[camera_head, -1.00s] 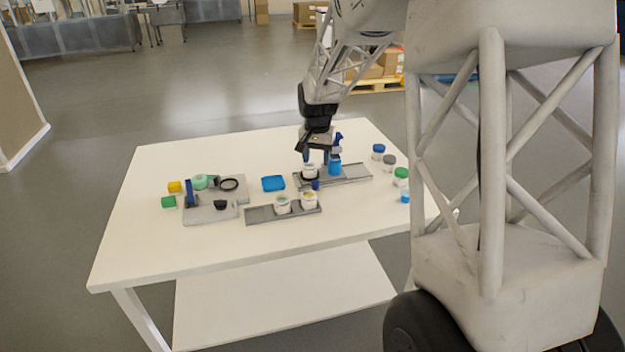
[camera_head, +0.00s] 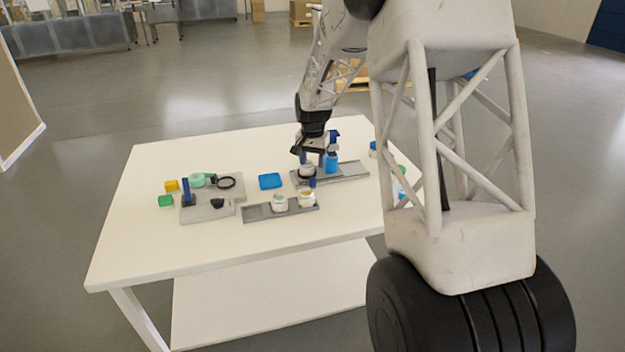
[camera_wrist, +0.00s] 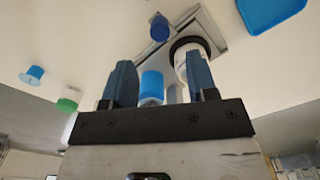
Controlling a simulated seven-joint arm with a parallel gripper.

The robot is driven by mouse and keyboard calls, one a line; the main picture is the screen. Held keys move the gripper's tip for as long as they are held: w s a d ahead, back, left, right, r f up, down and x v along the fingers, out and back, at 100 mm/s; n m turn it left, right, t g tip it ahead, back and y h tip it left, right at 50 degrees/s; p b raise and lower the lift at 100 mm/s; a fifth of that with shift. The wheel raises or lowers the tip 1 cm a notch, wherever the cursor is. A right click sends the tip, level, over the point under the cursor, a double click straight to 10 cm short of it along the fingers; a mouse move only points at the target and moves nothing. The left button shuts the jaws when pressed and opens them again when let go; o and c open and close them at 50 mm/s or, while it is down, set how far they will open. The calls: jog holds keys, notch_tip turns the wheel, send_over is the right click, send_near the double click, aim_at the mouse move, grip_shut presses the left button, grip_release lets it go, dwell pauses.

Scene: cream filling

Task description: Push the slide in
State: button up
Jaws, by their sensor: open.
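A grey rail (camera_head: 352,169) lies on the right half of the table. A white jar (camera_head: 306,171) in a black ring stands at its left end; I take this to be the slide. The jar and ring (camera_wrist: 188,49) also show in the wrist view. A blue cylinder (camera_head: 331,163) stands just right of the jar, beside a dark blue post (camera_head: 334,138). My gripper (camera_head: 312,157) points down, close above the jar. In the wrist view my gripper (camera_wrist: 160,60) has its fingers apart, with the right finger overlapping the jar; contact cannot be told.
A second grey rail (camera_head: 250,213) in front holds two white jars (camera_head: 280,202). A small blue post (camera_head: 312,183) stands between the rails. A blue tray (camera_head: 270,181) and a grey fixture (camera_head: 208,211) lie left. My arm covers the table's right side, hiding some jars.

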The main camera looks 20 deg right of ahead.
aim_at(313, 179)
jog(key=shift+f, duration=3.75)
jog(key=shift+c, duration=0.5)
grip_shut()
